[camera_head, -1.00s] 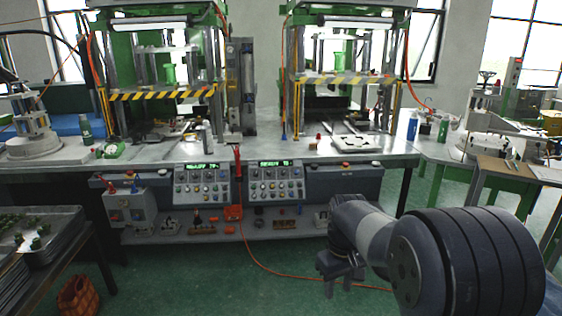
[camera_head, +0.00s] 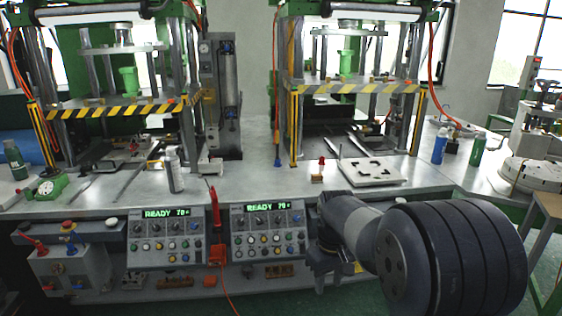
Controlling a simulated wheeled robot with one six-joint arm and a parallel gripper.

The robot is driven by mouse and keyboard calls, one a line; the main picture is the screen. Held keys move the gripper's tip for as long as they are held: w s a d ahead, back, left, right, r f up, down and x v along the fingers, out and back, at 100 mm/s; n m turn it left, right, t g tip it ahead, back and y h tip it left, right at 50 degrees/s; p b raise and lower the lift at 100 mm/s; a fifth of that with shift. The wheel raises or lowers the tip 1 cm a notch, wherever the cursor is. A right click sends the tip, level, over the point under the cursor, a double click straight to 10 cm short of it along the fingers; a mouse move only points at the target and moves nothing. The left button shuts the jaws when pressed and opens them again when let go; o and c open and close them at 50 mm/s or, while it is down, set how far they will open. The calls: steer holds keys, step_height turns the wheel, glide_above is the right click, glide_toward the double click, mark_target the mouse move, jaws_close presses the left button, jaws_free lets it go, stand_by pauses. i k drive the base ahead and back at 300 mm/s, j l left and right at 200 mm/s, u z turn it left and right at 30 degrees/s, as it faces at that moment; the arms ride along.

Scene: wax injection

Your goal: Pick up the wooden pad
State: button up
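My gripper (camera_head: 332,277) hangs fingers down at the lower middle, in front of the bench. Its two dark fingers look apart with nothing seen between them, though they blend into the dark background. I cannot tell for sure which thing is the wooden pad. A small brown block with a red knob (camera_head: 318,177) sits on the bench top, left of a white plate, above and behind my gripper. Brown wooden-looking pieces lie on the lower shelf, one left (camera_head: 175,281) and one near the middle (camera_head: 278,271). My gripper touches none of these.
Two green presses with striped bars stand on the metal bench (camera_head: 240,180). Control panels (camera_head: 268,228) line its front edge. The white plate (camera_head: 371,171), a grey spray can (camera_head: 173,170) and blue and green bottles (camera_head: 478,149) stand on top. An orange hose hangs in front.

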mark_target(315, 178)
steer(key=i, duration=1.65)
steer(key=i+z, duration=0.25)
steer(key=i, duration=0.2)
steer(key=i+j+z, duration=0.25)
steer(key=i, duration=0.2)
